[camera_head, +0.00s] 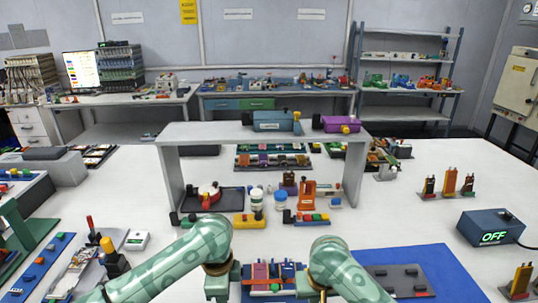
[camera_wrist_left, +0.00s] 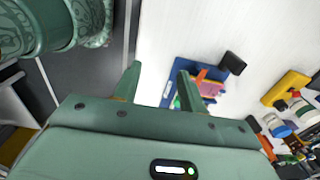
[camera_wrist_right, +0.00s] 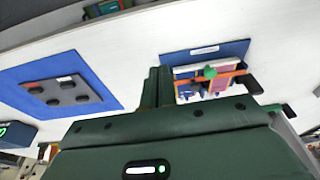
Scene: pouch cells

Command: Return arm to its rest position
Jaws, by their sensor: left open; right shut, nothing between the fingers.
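My left arm reaches in from the lower left in the head view, and its gripper (camera_head: 222,284) is at the bottom edge, left of a small tray of coloured pouch cells (camera_head: 268,272). In the left wrist view the left gripper (camera_wrist_left: 156,72) has its two fingers apart, with white table between them. My right arm comes in from the lower right, with its gripper (camera_head: 308,284) right of the tray. In the right wrist view the right gripper (camera_wrist_right: 158,74) has its fingers together and empty, beside the tray with its orange strap (camera_wrist_right: 212,82).
A grey raised shelf (camera_head: 225,133) stands mid-table, with a blue device (camera_head: 272,121) and a purple one (camera_head: 337,124) on top. A blue mat with a grey plate (camera_head: 402,278) lies right of my right arm. A box reading OFF (camera_head: 491,228) sits at the right. White table between them is clear.

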